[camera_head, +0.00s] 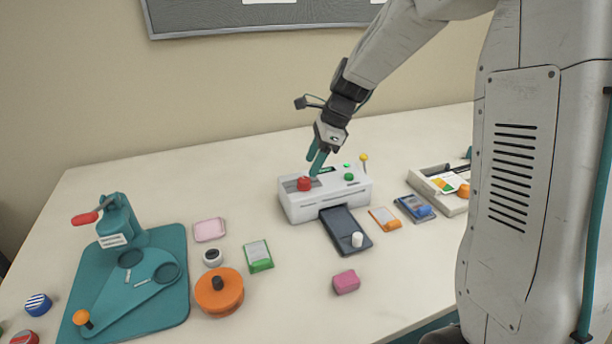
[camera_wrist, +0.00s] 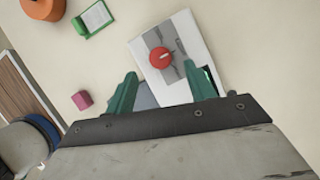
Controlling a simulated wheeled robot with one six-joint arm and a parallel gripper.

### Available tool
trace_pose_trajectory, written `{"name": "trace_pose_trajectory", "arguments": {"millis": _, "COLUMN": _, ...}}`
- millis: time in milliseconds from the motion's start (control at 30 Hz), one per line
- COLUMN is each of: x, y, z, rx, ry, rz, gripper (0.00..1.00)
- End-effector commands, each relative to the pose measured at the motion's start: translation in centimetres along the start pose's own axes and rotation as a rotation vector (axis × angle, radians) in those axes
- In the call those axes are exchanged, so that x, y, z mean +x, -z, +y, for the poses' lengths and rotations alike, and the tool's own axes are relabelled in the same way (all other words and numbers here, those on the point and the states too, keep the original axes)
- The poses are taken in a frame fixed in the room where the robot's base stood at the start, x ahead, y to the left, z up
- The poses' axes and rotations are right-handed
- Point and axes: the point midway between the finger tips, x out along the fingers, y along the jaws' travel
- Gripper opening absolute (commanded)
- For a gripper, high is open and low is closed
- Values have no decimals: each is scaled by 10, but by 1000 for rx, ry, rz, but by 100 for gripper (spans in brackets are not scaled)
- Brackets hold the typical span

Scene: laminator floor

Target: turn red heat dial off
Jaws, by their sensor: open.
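The red heat dial (camera_head: 304,184) sits on the top left of the white laminator (camera_head: 300,209). In the wrist view the red dial (camera_wrist: 162,57) has a pale line across its top and lies on a grey strip, ahead of the fingertips. My gripper (camera_head: 316,163) reaches down over the laminator from behind, close to the dial. Its two teal fingers (camera_wrist: 160,78) are spread apart, one on each side below the dial, with nothing between them. Whether a finger touches the laminator I cannot tell. A green dial (camera_head: 349,177) sits on the right of the laminator top.
A dark tray (camera_head: 346,230) extends from the laminator's front with a white knob on it. A yellow-topped lever (camera_head: 364,158) stands behind.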

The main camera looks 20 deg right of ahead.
Motion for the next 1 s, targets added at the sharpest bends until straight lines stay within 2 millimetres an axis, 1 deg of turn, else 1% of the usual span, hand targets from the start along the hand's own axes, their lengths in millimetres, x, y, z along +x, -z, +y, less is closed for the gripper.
{"name": "trace_pose_trajectory", "arguments": {"millis": 33, "x": 10, "y": 0, "z": 1, "rx": -1, "ry": -5, "rz": 1, "gripper": 54}}
{"name": "trace_pose_trajectory", "arguments": {"millis": 100, "x": 22, "y": 0, "z": 1, "rx": -1, "ry": -5, "rz": 1, "gripper": 54}}
{"name": "trace_pose_trajectory", "arguments": {"millis": 300, "x": 46, "y": 0, "z": 1, "rx": -3, "ry": -3, "rz": 1, "gripper": 54}}
{"name": "trace_pose_trajectory", "arguments": {"millis": 433, "x": 52, "y": 0, "z": 1, "rx": -3, "ry": -2, "rz": 1, "gripper": 54}}
{"name": "trace_pose_trajectory", "arguments": {"millis": 667, "x": 52, "y": 0, "z": 1, "rx": -3, "ry": -1, "rz": 1, "gripper": 54}}
{"name": "trace_pose_trajectory", "arguments": {"millis": 767, "x": 52, "y": 0, "z": 1, "rx": -3, "ry": -1, "rz": 1, "gripper": 29}}
{"name": "trace_pose_trajectory", "arguments": {"millis": 800, "x": 52, "y": 0, "z": 1, "rx": -4, "ry": -1, "rz": 1, "gripper": 18}}
{"name": "trace_pose_trajectory", "arguments": {"millis": 833, "x": 52, "y": 0, "z": 1, "rx": -4, "ry": -1, "rz": 1, "gripper": 10}}
{"name": "trace_pose_trajectory", "arguments": {"millis": 1000, "x": 52, "y": 0, "z": 1, "rx": -6, "ry": -2, "rz": 1, "gripper": 10}}
